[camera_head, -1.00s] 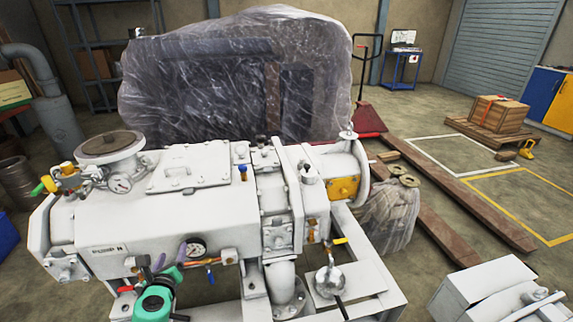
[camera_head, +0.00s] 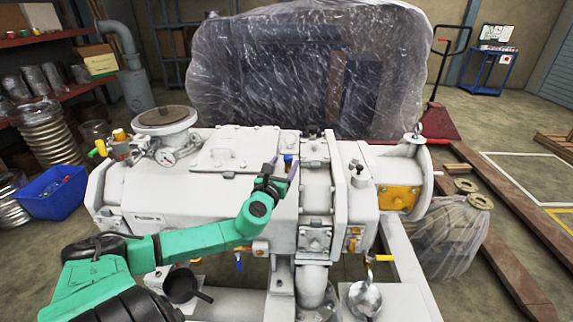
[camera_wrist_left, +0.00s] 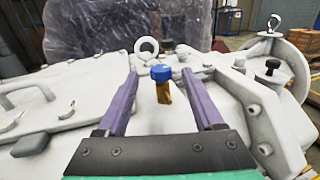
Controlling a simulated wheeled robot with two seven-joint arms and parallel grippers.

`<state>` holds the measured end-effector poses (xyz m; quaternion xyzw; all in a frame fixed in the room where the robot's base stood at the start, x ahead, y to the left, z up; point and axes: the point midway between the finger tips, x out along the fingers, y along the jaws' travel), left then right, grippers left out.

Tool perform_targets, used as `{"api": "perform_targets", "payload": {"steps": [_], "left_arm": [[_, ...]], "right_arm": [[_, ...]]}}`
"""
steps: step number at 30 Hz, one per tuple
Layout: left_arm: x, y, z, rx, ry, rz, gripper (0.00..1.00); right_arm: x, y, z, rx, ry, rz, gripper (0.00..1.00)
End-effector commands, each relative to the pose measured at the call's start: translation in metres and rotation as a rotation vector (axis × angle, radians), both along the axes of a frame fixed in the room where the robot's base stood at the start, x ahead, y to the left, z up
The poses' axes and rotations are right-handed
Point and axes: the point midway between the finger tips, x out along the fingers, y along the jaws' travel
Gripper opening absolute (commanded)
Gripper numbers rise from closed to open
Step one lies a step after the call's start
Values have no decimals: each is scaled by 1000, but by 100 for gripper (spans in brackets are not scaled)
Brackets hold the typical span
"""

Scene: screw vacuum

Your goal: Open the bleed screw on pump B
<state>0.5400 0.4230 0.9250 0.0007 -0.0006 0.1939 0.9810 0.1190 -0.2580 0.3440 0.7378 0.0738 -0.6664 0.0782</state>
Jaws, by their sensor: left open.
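A white pump (camera_head: 165,190) fills the middle of the head view; I cannot read its nameplate. A small screw with a blue head and brass body (camera_head: 288,158) stands upright on its top, near the right end of the main casing. It also shows in the left wrist view (camera_wrist_left: 162,74). My left gripper (camera_head: 281,170) is over the pump top, open and empty. In the left wrist view its two purple fingers (camera_wrist_left: 160,82) point toward the screw, which appears between them; I see no contact. My right gripper is out of view.
A lifting eye (camera_wrist_left: 147,48) rises behind the screw. A flat cover with a handle (camera_head: 232,150) lies left of the gripper on the pump top. A gauge (camera_head: 166,157) and flange (camera_head: 163,117) stand at the left end. Plastic-wrapped machinery (camera_head: 300,75) stands behind.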

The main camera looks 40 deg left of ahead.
Motion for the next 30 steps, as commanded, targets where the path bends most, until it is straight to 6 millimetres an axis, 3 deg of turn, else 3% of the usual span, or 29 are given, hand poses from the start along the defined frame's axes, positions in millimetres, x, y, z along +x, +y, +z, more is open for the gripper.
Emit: {"api": "perform_targets", "payload": {"steps": [6,14,19,20,30], "left_arm": [[19,7,0,-2,-1,0,69],[21,8,0,-3,1,-2,69],[21,8,0,-3,1,-2,8],[21,8,0,-3,1,-2,0],[21,7,2,-5,-1,27,0]], "right_arm": [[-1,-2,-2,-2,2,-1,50],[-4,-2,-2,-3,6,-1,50],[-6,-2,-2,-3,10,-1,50],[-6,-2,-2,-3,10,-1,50],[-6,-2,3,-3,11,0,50]]}}
